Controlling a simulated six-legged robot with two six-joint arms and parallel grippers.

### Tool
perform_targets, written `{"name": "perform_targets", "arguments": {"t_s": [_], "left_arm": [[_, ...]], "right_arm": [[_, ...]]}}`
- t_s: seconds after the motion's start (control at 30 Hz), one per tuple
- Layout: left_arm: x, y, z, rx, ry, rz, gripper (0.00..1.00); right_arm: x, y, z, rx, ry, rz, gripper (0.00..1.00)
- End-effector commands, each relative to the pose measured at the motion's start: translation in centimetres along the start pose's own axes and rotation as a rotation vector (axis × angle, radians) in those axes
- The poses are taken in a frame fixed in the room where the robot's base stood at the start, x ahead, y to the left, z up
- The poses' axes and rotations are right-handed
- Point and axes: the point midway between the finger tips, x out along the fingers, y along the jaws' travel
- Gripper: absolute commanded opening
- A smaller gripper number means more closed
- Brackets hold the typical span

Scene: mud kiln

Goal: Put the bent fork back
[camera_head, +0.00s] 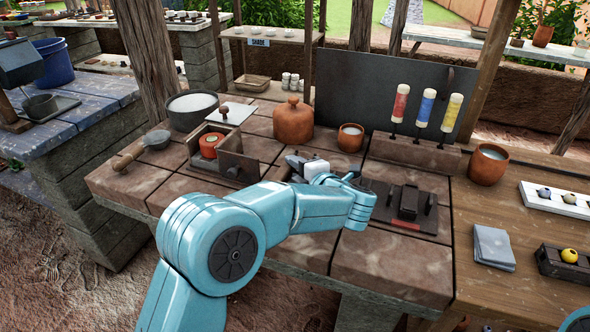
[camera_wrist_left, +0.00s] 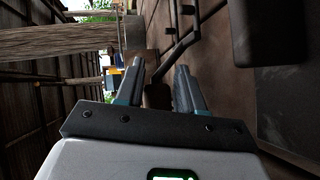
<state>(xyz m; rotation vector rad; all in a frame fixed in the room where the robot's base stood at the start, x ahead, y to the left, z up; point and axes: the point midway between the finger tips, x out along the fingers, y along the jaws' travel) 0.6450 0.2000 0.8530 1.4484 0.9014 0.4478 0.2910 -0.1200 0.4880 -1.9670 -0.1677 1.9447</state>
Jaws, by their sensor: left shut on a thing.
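My left gripper (camera_head: 300,164) is over the tiled worktop, to the right of the small brick box, with its arm looping in from the lower left. In the left wrist view its two grey fingers (camera_wrist_left: 160,78) stand apart around a brown handle-like piece (camera_wrist_left: 157,96). A thin dark bent rod (camera_wrist_left: 184,44) runs on from there and forks; this looks like the bent fork. My right gripper is out of view.
The brick box (camera_head: 238,166) holds a red round thing (camera_head: 210,145). Nearby stand a lidded clay pot (camera_head: 293,122), a small cup (camera_head: 350,137) and a rack with coloured tubes (camera_head: 418,152). A dark plate with a black block (camera_head: 407,200) lies right of my wrist. The front tiles (camera_head: 395,268) are clear.

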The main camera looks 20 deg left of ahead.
Motion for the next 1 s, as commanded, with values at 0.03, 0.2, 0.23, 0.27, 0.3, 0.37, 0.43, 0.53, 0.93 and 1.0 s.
{"name": "perform_targets", "arguments": {"t_s": [0.03, 0.2, 0.23, 0.27, 0.3, 0.37, 0.43, 0.53, 0.93, 1.0], "left_arm": [[0.0, 0.0, 0.0, -0.001, 0.000, 0.001, 0.00], [0.1, -0.3, 0.1, -0.001, 0.000, 0.001, 0.00], [0.1, -0.4, 0.1, -0.001, 0.000, 0.001, 0.00], [0.1, -0.4, 0.1, -0.001, 0.000, 0.001, 0.00], [0.1, -0.5, 0.1, -0.001, 0.000, 0.001, 0.00], [0.2, -0.6, 0.1, -0.001, 0.000, 0.001, 0.00], [0.2, -0.6, 0.1, -0.001, 0.000, 0.001, 0.54], [0.2, -0.6, 0.1, -0.001, 0.000, 0.001, 0.67], [-2.7, -0.6, 0.2, 0.001, -0.004, 0.000, 0.67], [-4.5, -0.5, 0.2, 0.002, -0.005, 0.000, 0.67]], "right_arm": [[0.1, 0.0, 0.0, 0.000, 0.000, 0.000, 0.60], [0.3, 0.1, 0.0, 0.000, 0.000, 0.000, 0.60], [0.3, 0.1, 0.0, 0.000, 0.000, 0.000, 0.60], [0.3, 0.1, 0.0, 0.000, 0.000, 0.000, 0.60], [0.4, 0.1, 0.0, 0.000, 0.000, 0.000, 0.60], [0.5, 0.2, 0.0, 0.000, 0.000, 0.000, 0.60], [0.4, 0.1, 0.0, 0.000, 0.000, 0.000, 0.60], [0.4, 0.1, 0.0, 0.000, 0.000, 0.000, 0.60], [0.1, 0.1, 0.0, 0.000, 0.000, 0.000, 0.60], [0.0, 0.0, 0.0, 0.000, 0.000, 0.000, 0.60]]}}
